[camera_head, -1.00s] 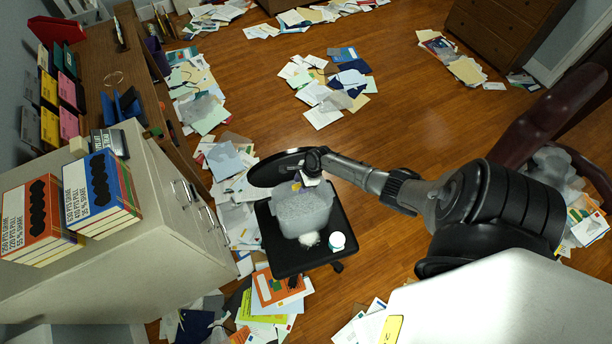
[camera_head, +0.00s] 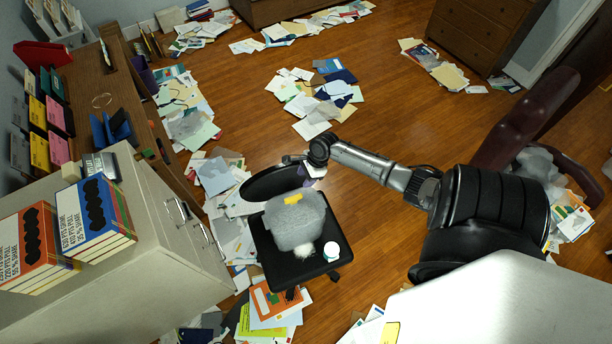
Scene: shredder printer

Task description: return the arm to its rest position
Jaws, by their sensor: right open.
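My right arm reaches in from the right across the floor. Its gripper (camera_head: 308,170) is at the far end, above the back edge of the black office chair (camera_head: 268,258). It is open and apart from the grey block-like thing (camera_head: 294,222) on the seat. A small yellow piece (camera_head: 292,199) lies on top of that grey thing. The fingers are small and partly hidden by the wrist. My left gripper is not in view.
A white jar (camera_head: 331,251) stands on the seat. Left are a filing cabinet (camera_head: 165,240) with boxes on top and a wooden desk (camera_head: 80,65). Paper piles (camera_head: 312,98) cover much of the floor. Dark red armchair (camera_head: 530,120) is at right.

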